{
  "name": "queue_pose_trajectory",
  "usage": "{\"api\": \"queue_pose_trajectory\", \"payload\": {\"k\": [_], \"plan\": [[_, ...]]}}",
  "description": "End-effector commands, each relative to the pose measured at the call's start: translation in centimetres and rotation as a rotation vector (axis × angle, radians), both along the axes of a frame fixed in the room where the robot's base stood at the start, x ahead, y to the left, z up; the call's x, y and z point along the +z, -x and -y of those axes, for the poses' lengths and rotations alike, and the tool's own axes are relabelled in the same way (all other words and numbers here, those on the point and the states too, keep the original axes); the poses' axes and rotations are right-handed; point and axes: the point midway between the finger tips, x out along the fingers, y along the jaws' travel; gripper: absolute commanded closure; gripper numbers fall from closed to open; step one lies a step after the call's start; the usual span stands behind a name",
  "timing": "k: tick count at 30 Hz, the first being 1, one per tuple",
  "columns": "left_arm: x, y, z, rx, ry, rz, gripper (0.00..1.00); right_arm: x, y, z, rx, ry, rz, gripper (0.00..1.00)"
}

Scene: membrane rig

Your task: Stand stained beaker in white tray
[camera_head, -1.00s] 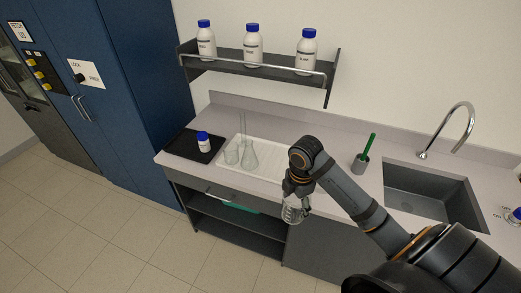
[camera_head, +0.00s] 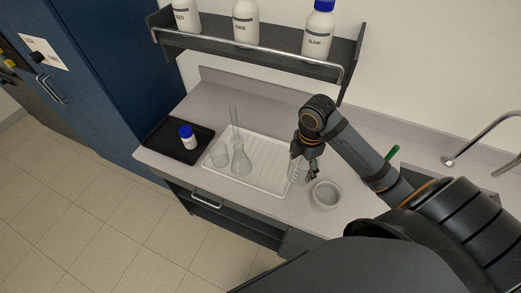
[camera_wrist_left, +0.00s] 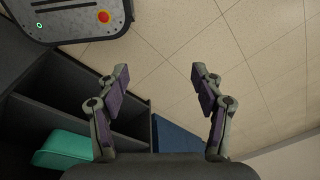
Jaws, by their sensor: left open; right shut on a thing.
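The white tray (camera_head: 275,172) lies on the counter, ribbed and shallow. On its left part stand a clear beaker (camera_head: 219,154), a conical flask (camera_head: 241,161) and a tall thin cylinder (camera_head: 235,126). My right gripper (camera_head: 310,169) is shut on a clear glass beaker (camera_head: 297,170) at the tray's right end. The arm and fingers hide part of this beaker, and I cannot make out a stain on it. Whether its base touches anything is unclear. My left gripper (camera_wrist_left: 159,77) shows only in the left wrist view, open and empty above the floor.
A round grey-white bowl (camera_head: 326,195) stands on the counter just right of the held beaker. A black tray (camera_head: 160,139) with a blue-capped bottle (camera_head: 187,138) lies to the left. A shelf (camera_head: 270,55) with bottles hangs above the counter's back. A teal object (camera_wrist_left: 62,148) sits in the cabinet below.

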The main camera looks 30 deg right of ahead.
Motion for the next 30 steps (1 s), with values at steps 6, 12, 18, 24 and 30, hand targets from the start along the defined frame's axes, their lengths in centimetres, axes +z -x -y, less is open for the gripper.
{"api": "queue_pose_trajectory", "payload": {"k": [6, 12, 18, 24, 30], "plan": [[0.3, 3.0, -1.2, -0.003, -0.015, -0.045, 0.33, -2.2, -5.0, -0.5, -0.004, -0.012, -0.002, 0.62], [-4.3, 2.6, -1.1, -0.003, -0.014, -0.038, 0.33, -7.0, -10.1, -0.3, 0.0, -0.004, -0.001, 0.62], [-6.8, -0.7, 0.4, 0.001, 0.005, 0.011, 0.33, -9.1, -12.4, -0.3, 0.001, -0.002, -0.001, 0.62], [-6.8, 0.3, 0.1, 0.0, 0.002, -0.004, 0.33, -8.9, -12.7, -0.2, 0.0, -0.001, -0.002, 0.62], [-9.3, 1.9, -0.3, -0.001, -0.004, -0.027, 0.33, -11.6, -13.5, -0.3, 0.001, -0.002, -0.004, 0.62]]}}
